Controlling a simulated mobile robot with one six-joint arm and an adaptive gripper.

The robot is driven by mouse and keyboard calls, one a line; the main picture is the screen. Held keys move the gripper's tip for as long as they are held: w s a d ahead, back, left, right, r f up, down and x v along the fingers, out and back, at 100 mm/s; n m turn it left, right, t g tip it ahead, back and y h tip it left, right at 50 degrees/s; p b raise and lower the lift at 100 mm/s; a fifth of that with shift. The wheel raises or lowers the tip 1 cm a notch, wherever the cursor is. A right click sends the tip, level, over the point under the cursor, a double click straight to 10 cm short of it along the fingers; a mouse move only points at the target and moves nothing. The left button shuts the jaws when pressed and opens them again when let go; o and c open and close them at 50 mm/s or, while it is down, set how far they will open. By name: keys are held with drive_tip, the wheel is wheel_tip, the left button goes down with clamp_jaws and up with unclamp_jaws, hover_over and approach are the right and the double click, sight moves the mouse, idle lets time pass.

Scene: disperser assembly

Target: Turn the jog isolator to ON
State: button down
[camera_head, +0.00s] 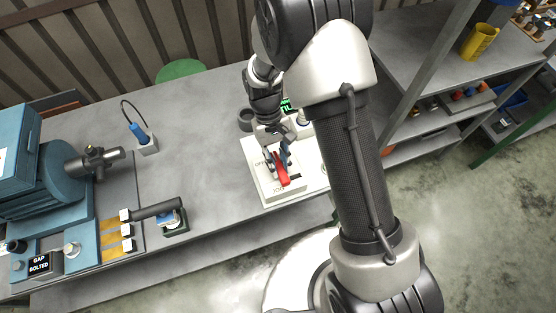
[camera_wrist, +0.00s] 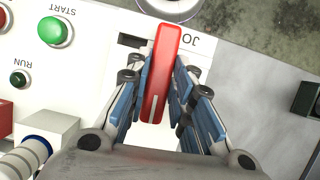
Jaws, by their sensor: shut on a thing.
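The jog isolator is a red lever handle (camera_head: 282,172) on a white panel (camera_head: 267,191) at the front edge of the grey bench. In the wrist view the red handle (camera_wrist: 161,75) runs between the blue-padded fingers, with a pale line near its lower end. My gripper (camera_head: 279,160) reaches down over the panel and is shut on this handle; the fingers also show in the wrist view (camera_wrist: 160,95). Part of the label "JO" shows beside the handle. The lower part of the handle and much of the lettering are hidden by the gripper.
Shelves (camera_head: 440,60) stand at the right. The bench's middle is clear.

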drive_tip(key=shift+m, duration=0.4)
drive_tip(key=c, duration=1.4)
unclamp_jaws()
drive_tip(key=v, duration=1.2)
drive_tip(key=shift+w+d, duration=0.1)
